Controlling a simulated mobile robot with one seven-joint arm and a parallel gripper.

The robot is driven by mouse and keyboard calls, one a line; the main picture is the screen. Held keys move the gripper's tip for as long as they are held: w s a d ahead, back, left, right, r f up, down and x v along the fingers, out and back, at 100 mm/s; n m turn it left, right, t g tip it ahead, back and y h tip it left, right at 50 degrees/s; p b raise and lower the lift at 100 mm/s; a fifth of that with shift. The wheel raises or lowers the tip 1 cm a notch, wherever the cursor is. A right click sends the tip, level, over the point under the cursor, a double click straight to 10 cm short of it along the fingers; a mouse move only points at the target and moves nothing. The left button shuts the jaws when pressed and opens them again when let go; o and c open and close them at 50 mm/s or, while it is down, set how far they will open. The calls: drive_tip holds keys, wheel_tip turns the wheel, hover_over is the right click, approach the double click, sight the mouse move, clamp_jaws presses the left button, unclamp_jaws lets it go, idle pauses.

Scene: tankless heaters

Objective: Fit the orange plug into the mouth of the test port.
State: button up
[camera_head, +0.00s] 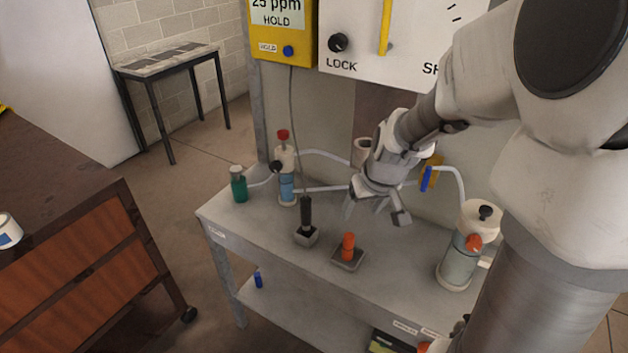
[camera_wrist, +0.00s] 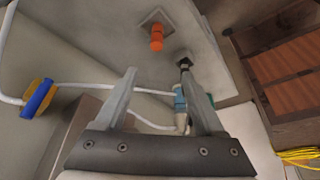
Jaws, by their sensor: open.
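The orange plug (camera_head: 348,243) stands upright on a small grey square base (camera_head: 344,260) on the bench. It also shows in the wrist view (camera_wrist: 157,38), beyond my fingertips. My gripper (camera_head: 377,212) is open and empty, above the bench, behind and to the right of the plug in the head view. In the wrist view my two fingers (camera_wrist: 159,74) are spread apart and touch nothing that I can see. I cannot tell for certain which fitting is the test port; its mouth is not clear in either view.
A green bottle (camera_head: 239,186) and a blue-filled cylinder (camera_head: 286,185) stand at the back left. A grey-filled canister (camera_head: 460,256) stands right. White pipe with a blue-handled valve (camera_head: 426,179) runs behind.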

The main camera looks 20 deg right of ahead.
sight(349, 236)
drive_tip(key=b+x, duration=0.2)
drive_tip(key=x, duration=0.4)
drive_tip(key=b+x, duration=0.2)
drive_tip(key=x, duration=0.3)
drive_tip(key=b+x, duration=0.2)
drive_tip(key=x, duration=0.4)
drive_tip(key=shift+w+d+f, duration=0.15)
drive_tip(key=shift+d+f, duration=0.1)
drive_tip(key=shift+d, duration=0.1)
clamp_jaws()
